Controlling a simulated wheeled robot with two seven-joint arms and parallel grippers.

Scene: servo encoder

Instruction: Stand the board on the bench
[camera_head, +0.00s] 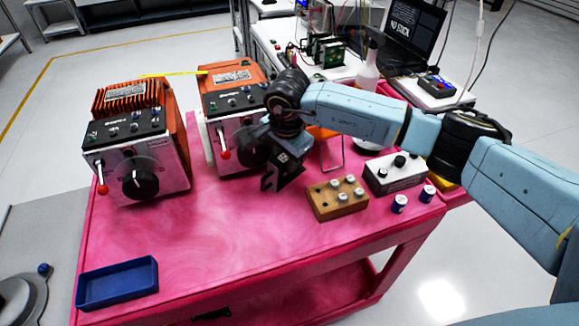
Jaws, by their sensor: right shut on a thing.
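My right gripper (272,182) hangs over the pink bench (215,235), in front of the second orange-topped power unit. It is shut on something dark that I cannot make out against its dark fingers. I cannot tell whether this is the board. Several green boards (325,48) stand upright on the white table at the back, well apart from the gripper. My left gripper is not in view.
Two orange power units (140,150) (232,95) stand at the bench's back. A wooden block with pegs (337,203), a grey-black box (395,172) and two small blue-white cylinders (399,204) are at the right. A blue tray (117,284) lies front left. The middle front is clear.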

